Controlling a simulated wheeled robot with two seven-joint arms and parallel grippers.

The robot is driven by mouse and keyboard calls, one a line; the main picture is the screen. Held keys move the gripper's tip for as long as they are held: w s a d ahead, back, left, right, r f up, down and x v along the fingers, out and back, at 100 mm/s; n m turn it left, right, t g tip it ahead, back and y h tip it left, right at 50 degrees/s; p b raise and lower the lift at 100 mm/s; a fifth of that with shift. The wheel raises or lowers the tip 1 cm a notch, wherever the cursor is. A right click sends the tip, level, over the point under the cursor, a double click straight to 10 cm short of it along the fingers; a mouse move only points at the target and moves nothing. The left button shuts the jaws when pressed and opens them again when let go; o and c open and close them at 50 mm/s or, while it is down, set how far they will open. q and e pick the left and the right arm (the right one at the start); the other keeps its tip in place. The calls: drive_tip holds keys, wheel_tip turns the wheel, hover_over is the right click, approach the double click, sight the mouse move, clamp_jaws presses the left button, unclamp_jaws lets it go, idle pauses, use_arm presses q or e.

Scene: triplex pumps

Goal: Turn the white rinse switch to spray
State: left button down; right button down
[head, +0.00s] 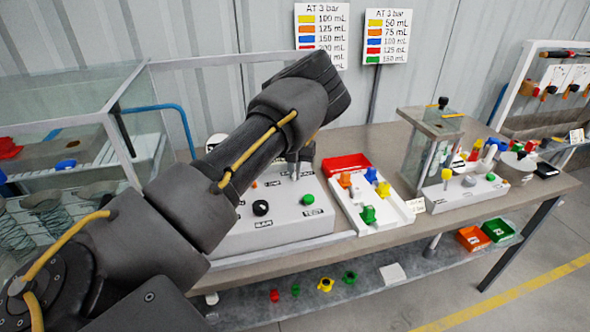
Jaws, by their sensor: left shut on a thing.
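My left arm reaches in from the lower left across the middle of the head view. Its left gripper (296,174) points down at the back right of a white control box (285,231) on the table. The fingers look closed on a small pale piece at the box top, which I take to be the white rinse switch. The fingers hide most of it, and I cannot tell which position it points to. The box also carries a black knob (261,208) and a green button (308,200). My right gripper is not in view.
A white tray (350,206) with coloured nozzles stands right of the box, with a red bin (346,164) behind it. Farther right are a clear tank (427,150) and another white panel box (465,193). A glass-walled tank (60,95) stands at left. Colour charts hang behind.

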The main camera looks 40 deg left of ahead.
use_arm(q)
drive_tip(key=n, duration=0.6)
drive_tip(key=shift+p, duration=0.35)
drive_tip(key=shift+a, duration=0.1)
drive_tip(key=c, duration=1.5)
unclamp_jaws()
wheel_tip(320, 180, up, 11)
drive_tip(key=shift+f+b, duration=0.1)
drive_tip(key=shift+b, duration=0.85)
